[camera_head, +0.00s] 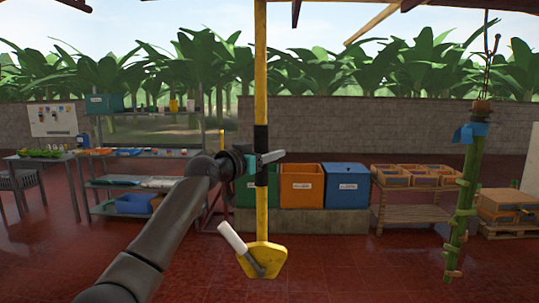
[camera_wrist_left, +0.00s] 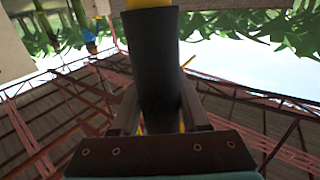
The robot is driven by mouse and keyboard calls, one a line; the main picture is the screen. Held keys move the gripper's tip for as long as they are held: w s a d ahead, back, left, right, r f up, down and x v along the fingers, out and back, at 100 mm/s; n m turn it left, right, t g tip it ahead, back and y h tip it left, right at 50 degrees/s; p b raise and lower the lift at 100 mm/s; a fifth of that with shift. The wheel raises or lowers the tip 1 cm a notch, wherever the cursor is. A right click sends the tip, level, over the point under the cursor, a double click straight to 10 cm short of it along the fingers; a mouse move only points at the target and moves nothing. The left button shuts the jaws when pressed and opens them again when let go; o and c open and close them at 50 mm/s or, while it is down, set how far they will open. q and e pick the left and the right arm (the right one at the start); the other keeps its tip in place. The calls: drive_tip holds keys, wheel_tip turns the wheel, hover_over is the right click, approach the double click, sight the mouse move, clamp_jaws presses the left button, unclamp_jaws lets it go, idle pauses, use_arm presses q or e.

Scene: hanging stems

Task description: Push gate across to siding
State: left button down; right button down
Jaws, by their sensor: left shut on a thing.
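A yellow pole (camera_head: 261,70), which appears to be the gate, hangs down from above in the middle of the head view. It has a black sleeve (camera_head: 261,141) and ends in a yellow plate (camera_head: 267,258) with a white-handled lever (camera_head: 233,239). My left gripper (camera_head: 262,160) is shut on the black sleeve. In the left wrist view the black sleeve (camera_wrist_left: 153,65) stands between the two fingers (camera_wrist_left: 158,115). A green stem (camera_head: 464,190) with a blue wrap hangs from a hook (camera_head: 491,45) at the right, apart from the pole. The siding cannot be made out. My right gripper is not seen.
Green, orange (camera_head: 301,184) and blue (camera_head: 346,186) bins stand on a block behind the pole. A wooden rack (camera_head: 412,199) with trays is right of them. Shelves (camera_head: 147,152) and a table are at the left. The red floor (camera_head: 350,270) in front is clear.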

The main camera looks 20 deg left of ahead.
use_arm(q)
drive_tip(key=shift+w+a+r, duration=0.1)
idle(0.4)
drive_tip(key=c, duration=0.8)
unclamp_jaws()
drive_tip(key=o, duration=0.4)
drive_tip(key=shift+w, duration=0.15)
